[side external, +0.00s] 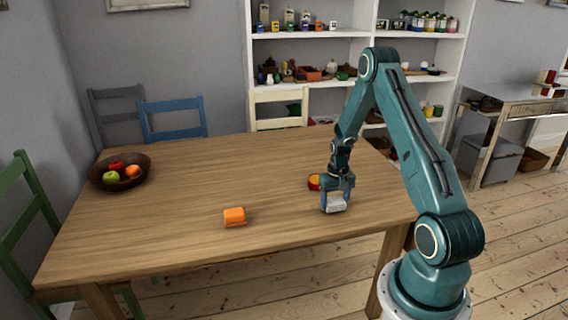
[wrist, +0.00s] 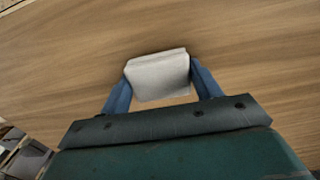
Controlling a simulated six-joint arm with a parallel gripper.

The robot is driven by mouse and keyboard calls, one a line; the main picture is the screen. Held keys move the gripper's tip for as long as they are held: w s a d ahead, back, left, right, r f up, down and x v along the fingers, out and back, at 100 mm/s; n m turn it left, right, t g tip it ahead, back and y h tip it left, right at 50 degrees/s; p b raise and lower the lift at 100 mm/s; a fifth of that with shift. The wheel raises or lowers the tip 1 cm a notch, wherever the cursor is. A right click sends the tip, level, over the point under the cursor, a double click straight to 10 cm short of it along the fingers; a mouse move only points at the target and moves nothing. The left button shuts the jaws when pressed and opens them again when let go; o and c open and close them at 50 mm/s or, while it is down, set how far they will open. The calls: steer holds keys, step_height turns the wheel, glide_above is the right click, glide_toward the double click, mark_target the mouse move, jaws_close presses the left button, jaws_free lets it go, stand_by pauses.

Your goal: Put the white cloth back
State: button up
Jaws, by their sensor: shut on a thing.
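The white cloth (wrist: 158,76) is a small folded block between the two blue fingers of my gripper (wrist: 160,90) in the wrist view. My gripper (side external: 335,198) is shut on it. In the side external view the white cloth (side external: 334,203) is at the gripper's lower end, close to the wooden table (side external: 180,180), near its right front part. I cannot tell whether the cloth touches the tabletop.
An orange folded block (side external: 235,217) lies on the table left of my gripper. A round red-orange item (side external: 314,182) sits just behind my gripper, partly hidden. A bowl of fruit (side external: 98,176) stands at the far left. The table's middle is clear.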

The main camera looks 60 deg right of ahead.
mark_target(334, 200)
steer(key=shift+f, duration=0.3)
steer(key=shift+f, duration=0.1)
steer(key=o, duration=1)
steer(key=shift+c, duration=0.2)
step_height(334, 200, up, 12)
steer(key=shift+a+r, duration=0.1)
steer(key=shift+r, duration=0.15)
stand_by(0.5)
